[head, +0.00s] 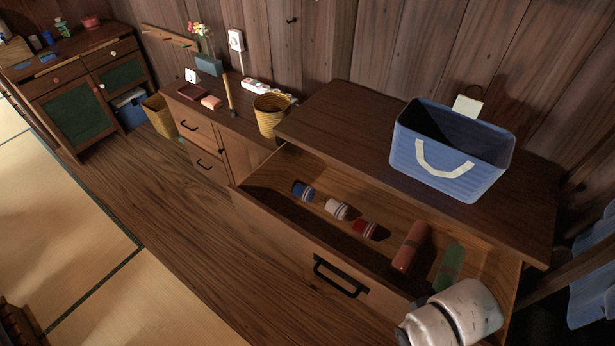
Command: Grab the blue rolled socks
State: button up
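The blue rolled socks (303,190) lie near the left end of the open drawer (300,228). They are a small dark blue roll with a paler striped end. White rolled socks (337,209) and red rolled socks (364,229) lie to their right in a slanting row, with small gaps between. A pale rounded part of my arm shows at the lower right, over the drawer's right front corner. My gripper's fingers do not show, so I cannot see their state. Nothing covers the blue socks.
A reddish roll (411,246) and a green flat item (450,266) lie at the drawer's right side. A blue basket (451,150) stands on the dresser top (340,110). A yellow wicker basket (270,116) stands on the lower cabinet. Wooden floor (165,215) before the drawer is clear.

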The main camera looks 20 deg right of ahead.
aim_at(305, 193)
jog(key=i+j+z, duration=0.3)
jog(key=i, duration=0.25)
jog(key=i+j+z, duration=0.25)
jog(key=i+j, duration=0.2)
jog(key=j, duration=0.15)
jog(key=i+j+z, duration=0.2)
jog(key=j, duration=0.35)
jog(key=i, duration=0.05)
